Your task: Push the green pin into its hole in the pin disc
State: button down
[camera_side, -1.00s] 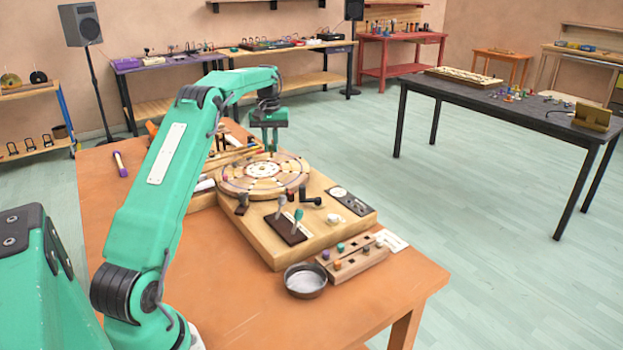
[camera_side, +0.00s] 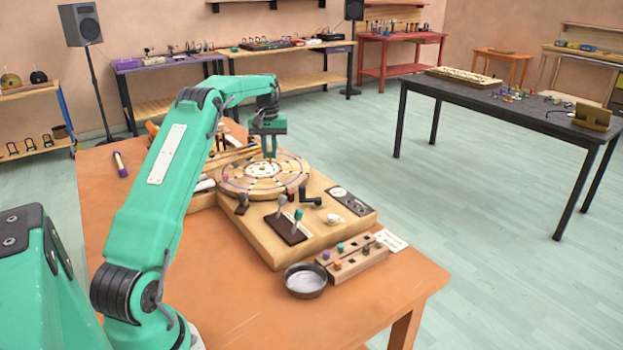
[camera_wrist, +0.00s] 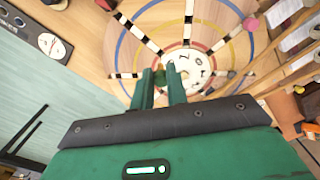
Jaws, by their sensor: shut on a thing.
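The round pin disc (camera_side: 239,187) lies flat on the wooden board, with a pale ringed face and dark-and-light spokes. It fills the upper part of the wrist view (camera_wrist: 207,38). My gripper (camera_side: 269,155) points down over the far part of the disc. In the wrist view its two green fingers (camera_wrist: 160,80) are close together, with a small green pin (camera_wrist: 160,74) between their tips, mostly hidden. The pin's lower end and the hole under it cannot be made out.
A wooden peg rack (camera_side: 352,262) with coloured pegs and a metal bowl (camera_side: 305,281) are at the front. A purple-ended stick (camera_side: 120,164) lies on the table's left.

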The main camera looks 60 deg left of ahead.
jog(key=shift+f, duration=1.7)
jog(key=shift+f, duration=1.55)
dwell(1.0)
jog(key=c, duration=1.3)
grip_release()
jog(key=shift+r, duration=0.15)
jog(key=shift+r, duration=3.75)
jog(key=shift+r, duration=0.1)
